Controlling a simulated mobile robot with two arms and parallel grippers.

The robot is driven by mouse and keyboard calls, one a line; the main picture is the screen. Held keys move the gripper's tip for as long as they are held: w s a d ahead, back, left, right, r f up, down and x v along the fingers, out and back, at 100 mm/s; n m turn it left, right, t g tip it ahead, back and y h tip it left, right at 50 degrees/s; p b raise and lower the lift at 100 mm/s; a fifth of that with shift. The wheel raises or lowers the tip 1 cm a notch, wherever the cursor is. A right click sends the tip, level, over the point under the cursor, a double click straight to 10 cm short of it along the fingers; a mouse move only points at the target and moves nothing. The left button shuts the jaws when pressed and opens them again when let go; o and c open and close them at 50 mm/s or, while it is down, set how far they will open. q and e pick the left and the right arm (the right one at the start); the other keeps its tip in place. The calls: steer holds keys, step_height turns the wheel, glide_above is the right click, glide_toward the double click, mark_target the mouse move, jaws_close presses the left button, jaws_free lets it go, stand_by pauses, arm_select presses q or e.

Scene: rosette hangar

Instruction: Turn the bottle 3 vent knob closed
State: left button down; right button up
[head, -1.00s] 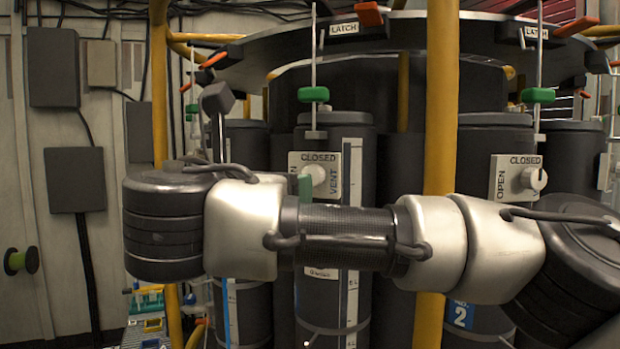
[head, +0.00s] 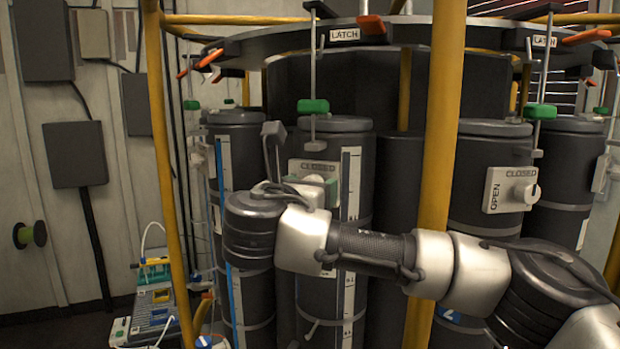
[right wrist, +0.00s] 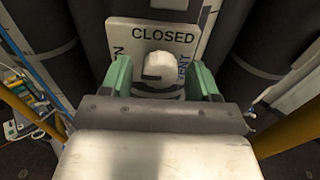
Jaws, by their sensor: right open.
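The middle dark bottle (head: 333,240) carries a white vent plate (head: 300,166) with CLOSED along its top. Its number label is not visible, so I cannot confirm it is bottle 3. In the right wrist view the white vent knob (right wrist: 160,68) sits on the plate (right wrist: 125,33), with a dark mark near its lower left. My right gripper (right wrist: 162,78) is open, its green fingers on either side of the knob; I cannot tell whether they touch it. In the head view the right gripper (head: 318,184) partly hides the knob. My left gripper is not in view.
A yellow post (head: 440,150) stands right of the middle bottle, with my right arm crossing it. Another bottle (head: 495,155) at right has its own vent knob (head: 525,193). A latch ring (head: 390,33) is above. A green-and-grey rack (head: 158,300) stands low at left.

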steer(key=c, duration=0.9)
steer(key=m+b, duration=0.8)
steer(key=m, duration=0.1)
steer(key=m+b, duration=0.8)
steer(key=shift+w+a+m, duration=0.15)
steer(key=shift+a+m, duration=0.05)
steer(key=shift+m, duration=0.2)
stand_by(0.4)
steer(key=o, duration=0.9)
steer(key=shift+r, duration=0.1)
